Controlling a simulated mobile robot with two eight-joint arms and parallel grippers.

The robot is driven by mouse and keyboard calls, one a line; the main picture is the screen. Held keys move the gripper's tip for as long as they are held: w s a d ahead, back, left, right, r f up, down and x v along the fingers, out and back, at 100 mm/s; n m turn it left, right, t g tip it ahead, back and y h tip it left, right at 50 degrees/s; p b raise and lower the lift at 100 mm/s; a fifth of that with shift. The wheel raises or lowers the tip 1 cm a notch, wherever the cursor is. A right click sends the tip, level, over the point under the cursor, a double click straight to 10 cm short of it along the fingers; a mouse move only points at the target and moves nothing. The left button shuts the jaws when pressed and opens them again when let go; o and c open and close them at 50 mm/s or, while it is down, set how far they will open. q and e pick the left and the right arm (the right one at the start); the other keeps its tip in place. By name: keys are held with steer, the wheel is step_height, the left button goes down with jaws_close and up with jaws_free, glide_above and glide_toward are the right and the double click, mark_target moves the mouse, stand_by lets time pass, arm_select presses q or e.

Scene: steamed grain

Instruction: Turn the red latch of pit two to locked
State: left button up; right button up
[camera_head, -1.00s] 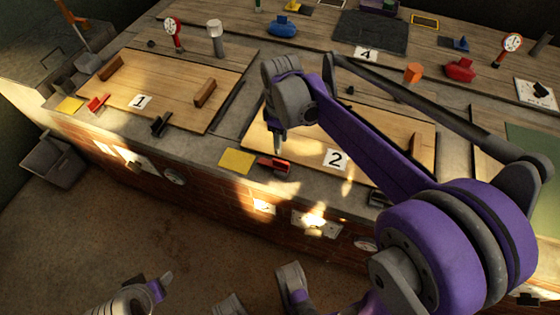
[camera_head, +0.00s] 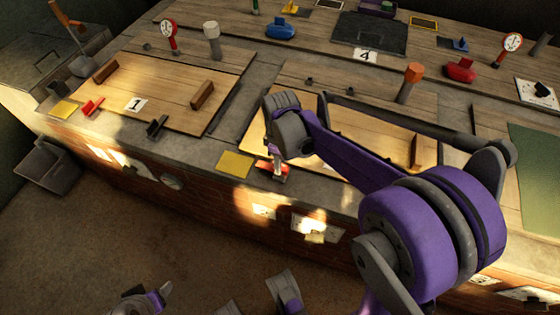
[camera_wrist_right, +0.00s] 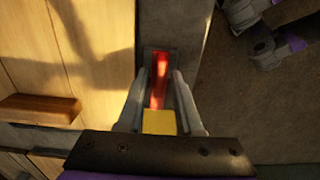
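The red latch of pit two (camera_head: 262,168) lies on the concrete front edge, just right of a yellow square (camera_head: 235,165). My right gripper (camera_head: 277,174) is down at this latch and hides part of it. In the right wrist view, the red latch (camera_wrist_right: 158,82) lies in a dark recessed holder between the two grey fingers (camera_wrist_right: 160,82). The fingers look apart, one on each side; contact is unclear. The yellow square (camera_wrist_right: 159,122) shows between the finger bases. Pit two's wooden lid (camera_head: 345,128) is partly behind my right arm. My left gripper's fingers cannot be made out clearly.
Pit one's lid (camera_head: 165,85) has its own red latch (camera_head: 92,106) and yellow square (camera_head: 64,109). A dark block (camera_head: 157,128) sits at its front right. An orange-topped post (camera_head: 410,84) stands behind pit two. The floor in front is open.

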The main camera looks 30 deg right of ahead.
jaws_close()
stand_by(1.2)
